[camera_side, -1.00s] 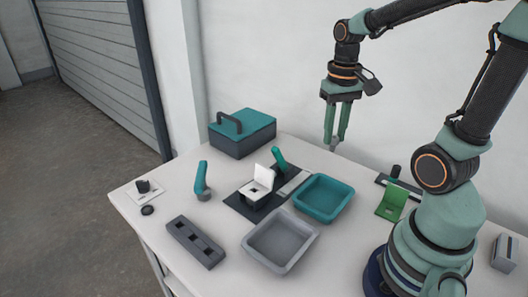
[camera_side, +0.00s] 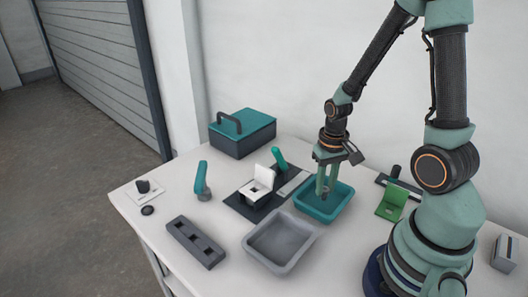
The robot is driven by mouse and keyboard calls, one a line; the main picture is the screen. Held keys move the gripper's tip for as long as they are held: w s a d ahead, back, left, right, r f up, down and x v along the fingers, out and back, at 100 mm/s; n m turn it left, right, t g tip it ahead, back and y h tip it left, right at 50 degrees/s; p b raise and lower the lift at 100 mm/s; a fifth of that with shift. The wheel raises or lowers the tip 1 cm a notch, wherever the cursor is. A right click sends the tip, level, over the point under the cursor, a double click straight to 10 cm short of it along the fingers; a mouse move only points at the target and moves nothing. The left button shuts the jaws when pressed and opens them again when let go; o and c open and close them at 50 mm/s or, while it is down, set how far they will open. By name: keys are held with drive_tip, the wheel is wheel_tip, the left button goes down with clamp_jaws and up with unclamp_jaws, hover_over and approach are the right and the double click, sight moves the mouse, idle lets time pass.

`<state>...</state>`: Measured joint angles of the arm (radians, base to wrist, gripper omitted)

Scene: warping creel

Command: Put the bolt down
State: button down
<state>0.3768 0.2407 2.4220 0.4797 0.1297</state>
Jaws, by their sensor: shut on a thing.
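My gripper (camera_side: 326,186) points down over the teal tray (camera_side: 345,206), with its fingertips inside the tray's outline. It is shut on a small grey bolt (camera_side: 324,191), which shows only as a grey bit at the fingertips. The fingers partly hide the bolt. I cannot tell whether it touches the tray floor.
A grey tray (camera_side: 304,243) stands in front of the teal tray and looks empty. A white hinged fixture (camera_side: 263,179) sits on a dark plate to the left. A dark slotted block (camera_side: 195,242), a teal-lidded box (camera_side: 243,133) and a green bracket (camera_side: 392,203) stand around.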

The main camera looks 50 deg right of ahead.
sight(325, 189)
drive_tip(key=shift+f, duration=0.45)
drive_tip(key=shift+f, duration=0.15)
drive_tip(key=c, duration=0.7)
unclamp_jaws()
drive_tip(key=shift+o, duration=0.2)
wheel_tip(325, 189, up, 12)
drive_tip(key=w+a+r+n+t, duration=0.2)
drive_tip(key=a+r+n+t, duration=0.3)
drive_tip(key=a+r, duration=0.5)
drive_tip(key=shift+a+r+n+t, duration=0.25)
drive_tip(key=shift+n+t, duration=0.05)
drive_tip(key=shift+n, duration=0.1)
